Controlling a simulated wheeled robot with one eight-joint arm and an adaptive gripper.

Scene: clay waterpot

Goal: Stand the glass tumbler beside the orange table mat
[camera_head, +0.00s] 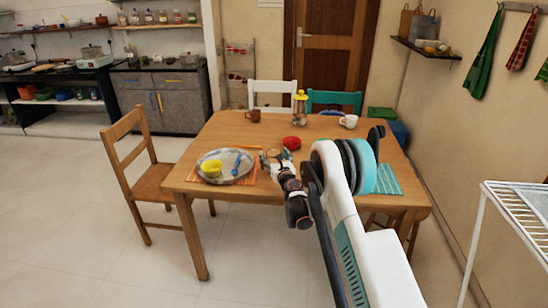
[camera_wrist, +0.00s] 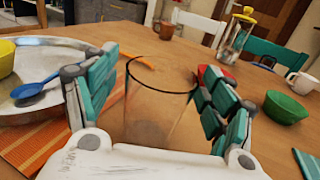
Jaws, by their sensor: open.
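The clear glass tumbler (camera_wrist: 160,105) with a dark rim appears upright between my fingers in the wrist view. Its base is partly hidden by my palm, so I cannot tell its exact contact with the table. My gripper (camera_wrist: 157,65) is open, one finger on each side of the tumbler. In the head view my gripper (camera_head: 272,158) is low over the table, just right of the orange table mat (camera_head: 253,167). The mat also shows at the lower left of the wrist view (camera_wrist: 35,150), partly under a round metal tray (camera_wrist: 50,110).
The tray holds a yellow bowl (camera_head: 211,168) and a blue spoon (camera_head: 237,164). A red bowl (camera_head: 291,143) and a green bowl (camera_wrist: 285,107) stand beyond and right of my gripper. Farther back are a brown mug (camera_head: 253,116), a yellow-topped jar (camera_head: 300,108) and a white cup (camera_head: 348,121).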

